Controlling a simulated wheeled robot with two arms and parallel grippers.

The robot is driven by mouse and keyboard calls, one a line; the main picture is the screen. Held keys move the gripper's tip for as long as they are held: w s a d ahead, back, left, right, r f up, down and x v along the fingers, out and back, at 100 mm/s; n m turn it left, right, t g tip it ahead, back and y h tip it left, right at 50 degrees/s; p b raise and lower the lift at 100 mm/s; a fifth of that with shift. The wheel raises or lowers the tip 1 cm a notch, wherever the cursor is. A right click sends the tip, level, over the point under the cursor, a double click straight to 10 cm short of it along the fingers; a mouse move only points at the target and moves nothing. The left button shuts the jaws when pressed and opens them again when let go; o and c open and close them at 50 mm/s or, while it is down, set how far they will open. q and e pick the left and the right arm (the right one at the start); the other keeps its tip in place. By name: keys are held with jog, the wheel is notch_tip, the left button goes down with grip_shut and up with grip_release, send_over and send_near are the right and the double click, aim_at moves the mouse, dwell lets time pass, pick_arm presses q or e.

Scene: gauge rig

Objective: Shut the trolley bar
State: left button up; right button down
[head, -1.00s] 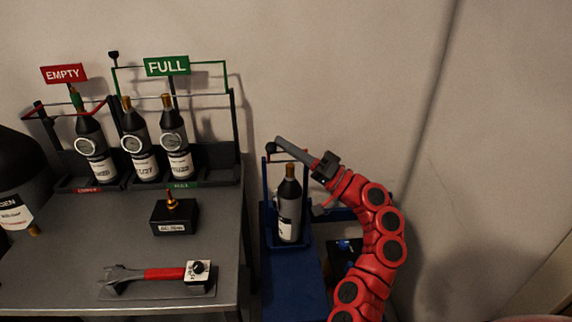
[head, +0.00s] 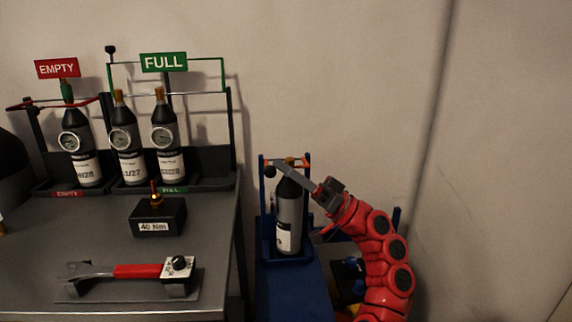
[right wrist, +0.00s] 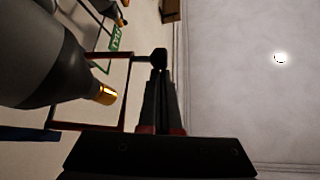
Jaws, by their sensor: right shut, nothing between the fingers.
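The blue trolley (head: 292,258) stands right of the bench and holds a dark gas bottle (head: 289,205) upright between its posts. The trolley bar (head: 301,161), orange-red, shows near the post tops around the bottle's neck. Its black knob (head: 270,171) is near the left post. My right gripper (head: 279,166) is shut and empty, its fingers reaching left across the bottle top by the knob. In the right wrist view the fingers (right wrist: 160,78) point at the black knob (right wrist: 158,55); I cannot tell whether they touch. The fingers partly hide the bar. My left gripper is out of view.
The grey bench (head: 105,240) at left carries a rack with several bottles under the EMPTY sign (head: 57,68) and FULL sign (head: 163,63). A black 40 Nm block (head: 157,217) and a red-handled wrench (head: 138,271) lie in front. The wall at right is bare.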

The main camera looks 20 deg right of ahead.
jog(key=shift+s+f+b, duration=0.2)
jog(key=shift+f+b, duration=0.2)
jog(key=shift+f, duration=0.85)
